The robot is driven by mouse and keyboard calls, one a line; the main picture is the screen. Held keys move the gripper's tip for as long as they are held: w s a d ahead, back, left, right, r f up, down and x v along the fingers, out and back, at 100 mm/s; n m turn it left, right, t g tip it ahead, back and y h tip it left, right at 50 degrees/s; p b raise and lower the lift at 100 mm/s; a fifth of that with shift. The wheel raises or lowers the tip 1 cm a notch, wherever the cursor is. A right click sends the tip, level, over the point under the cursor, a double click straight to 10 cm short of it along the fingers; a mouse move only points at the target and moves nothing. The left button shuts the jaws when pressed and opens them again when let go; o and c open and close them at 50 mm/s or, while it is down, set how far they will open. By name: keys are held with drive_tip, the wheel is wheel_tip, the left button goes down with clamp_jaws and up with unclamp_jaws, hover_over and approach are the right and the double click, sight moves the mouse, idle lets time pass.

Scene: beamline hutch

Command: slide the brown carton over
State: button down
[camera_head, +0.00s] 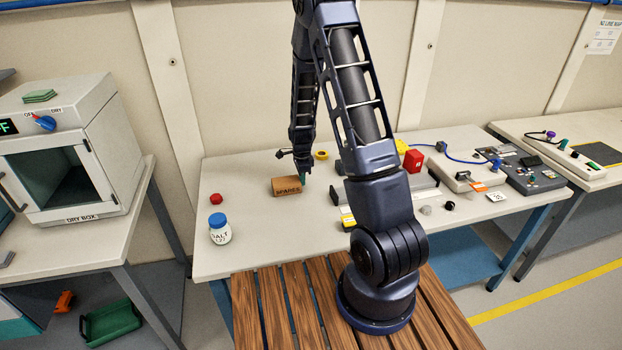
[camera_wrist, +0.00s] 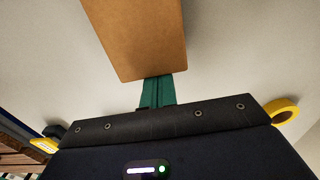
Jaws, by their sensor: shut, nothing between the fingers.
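The brown carton (camera_head: 287,186), marked SPARES, lies on the light tabletop (camera_head: 250,245), left of the table's middle. It also shows in the wrist view (camera_wrist: 137,35), reaching from the top edge down to my fingers. My gripper (camera_head: 303,178) is at the carton's right end, low over the table. In the wrist view its green fingers (camera_wrist: 157,92) are shut with nothing between them. They are right at the carton's near edge, which hides their tips. I cannot tell whether they touch it.
A red nut-like piece (camera_head: 216,199) and a blue-lidded salt jar (camera_head: 219,229) stand left of the carton. A yellow tape roll (camera_head: 321,155) lies behind my gripper. Several devices, including a red block (camera_head: 413,161), crowd the right side. The tabletop in front of the carton is clear.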

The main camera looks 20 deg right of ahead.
drive_tip(key=a, duration=1.2)
drive_tip(key=shift+a, duration=0.35)
drive_tip(key=shift+d, duration=0.1)
